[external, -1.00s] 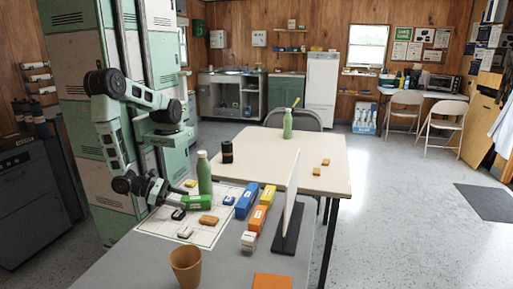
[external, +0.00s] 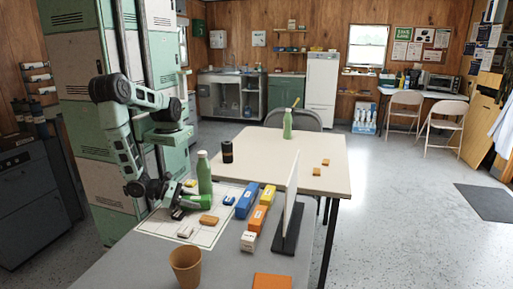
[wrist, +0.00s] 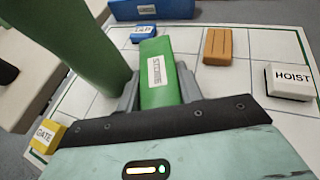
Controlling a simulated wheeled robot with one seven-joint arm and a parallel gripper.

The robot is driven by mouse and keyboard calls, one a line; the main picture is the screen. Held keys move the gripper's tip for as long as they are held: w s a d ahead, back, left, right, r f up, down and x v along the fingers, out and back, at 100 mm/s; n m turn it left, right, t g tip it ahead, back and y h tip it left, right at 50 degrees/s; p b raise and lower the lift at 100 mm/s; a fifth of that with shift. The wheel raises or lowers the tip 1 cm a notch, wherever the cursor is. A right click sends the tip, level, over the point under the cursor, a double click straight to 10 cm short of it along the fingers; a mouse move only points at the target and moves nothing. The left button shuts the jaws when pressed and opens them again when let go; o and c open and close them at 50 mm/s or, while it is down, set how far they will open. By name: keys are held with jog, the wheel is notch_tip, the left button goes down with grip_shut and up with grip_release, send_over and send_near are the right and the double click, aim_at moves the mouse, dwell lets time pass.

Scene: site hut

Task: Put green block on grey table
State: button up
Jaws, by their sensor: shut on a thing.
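The green block (external: 194,201), labelled STORES, is held between the two fingers of my gripper (external: 186,205). In the wrist view the green block (wrist: 157,75) sits between the grey fingers of my gripper (wrist: 157,95) and points away from the palm. It is over the white gridded mat (external: 160,228) on the grey table (external: 130,268); I cannot tell whether it touches the mat. A green bottle (external: 204,174) stands just behind the gripper, and this bottle (wrist: 75,45) is close on the left in the wrist view.
An orange block (external: 209,219), a white HOIST block (wrist: 290,82) and a yellow GATE block (wrist: 46,137) lie around the gripper. Long blue (external: 247,202) and orange blocks (external: 258,218) line the mat's right. A white upright panel (external: 291,200) and a brown cup (external: 185,264) stand nearby. The cream table (external: 300,175) is behind.

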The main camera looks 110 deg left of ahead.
aim_at(193, 197)
jog(key=shift+r, duration=0.1)
notch_tip(193, 197, up, 18)
jog(key=shift+p, duration=0.4)
jog(key=w+a+r+n+g+y+p, duration=0.1)
jog(key=w+a+r+n+y+p, duration=0.3)
jog(key=w+a, duration=0.7)
jog(key=w+a+r+m+g+p, duration=0.15)
jog(key=w+a+r, duration=0.35)
jog(key=w+a, duration=0.65)
jog(key=a+f+h, duration=0.1)
jog(key=a+f, duration=0.5)
jog(key=f, duration=0.2)
jog(key=shift+m+t+h, duration=0.55)
jog(key=shift+t+h, duration=0.25)
jog(key=shift+t, duration=0.05)
jog(key=s+f, duration=0.2)
jog(key=f, duration=0.3)
jog(key=s+f+b, duration=0.1)
jog(key=s+f, duration=0.1)
jog(key=f, duration=0.3)
jog(key=s+f+b, duration=0.1)
jog(key=s+f, duration=0.2)
jog(key=f, duration=0.2)
jog(key=shift+s, duration=0.1)
jog(key=shift+s+f, duration=0.25)
jog(key=shift+f, duration=0.05)
